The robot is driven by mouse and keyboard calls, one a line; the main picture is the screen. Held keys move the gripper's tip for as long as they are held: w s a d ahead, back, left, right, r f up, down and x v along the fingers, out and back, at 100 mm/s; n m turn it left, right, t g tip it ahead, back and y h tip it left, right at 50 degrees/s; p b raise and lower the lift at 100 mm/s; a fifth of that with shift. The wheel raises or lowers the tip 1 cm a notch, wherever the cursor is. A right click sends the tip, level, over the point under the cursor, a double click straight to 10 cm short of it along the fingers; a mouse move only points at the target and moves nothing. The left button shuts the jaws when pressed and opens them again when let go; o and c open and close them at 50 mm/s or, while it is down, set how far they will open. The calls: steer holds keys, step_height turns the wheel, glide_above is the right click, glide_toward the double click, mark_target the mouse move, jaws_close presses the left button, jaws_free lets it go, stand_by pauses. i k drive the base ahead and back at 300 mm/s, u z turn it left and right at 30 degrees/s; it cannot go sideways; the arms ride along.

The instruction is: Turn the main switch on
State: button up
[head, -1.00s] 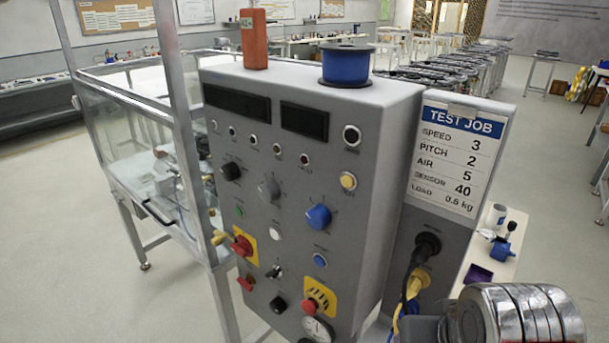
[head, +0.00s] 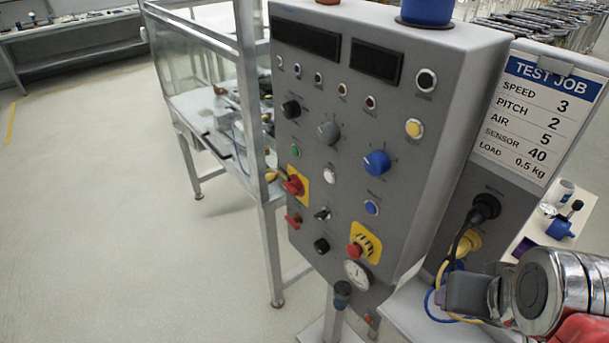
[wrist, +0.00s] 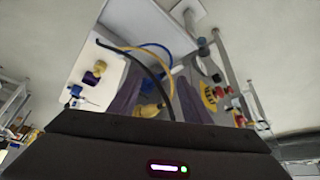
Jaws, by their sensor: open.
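A red rotary handle on a yellow plate (head: 293,184), which looks like the main switch, sits low on the left edge of the grey control panel (head: 330,150). Its label is too small to read, and I cannot tell its setting. My gripper (wrist: 157,95) shows in the wrist view as two dark fingers, apart with nothing gripped. Cables and a yellow connector show beyond the gap. In the head view my arm is at the lower right, well right of the switch; the fingertips cannot be made out there.
A glass-walled machine frame (head: 245,110) stands left. Open floor lies at the left.

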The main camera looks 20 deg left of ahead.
mark_target(294, 185)
steer(key=u, duration=0.3)
steer(key=k, duration=0.8)
steer(key=u, duration=0.6)
steer(key=k, duration=0.55)
steer(key=u, duration=0.5)
steer(key=i, duration=1.5)
steer(key=u, duration=0.35)
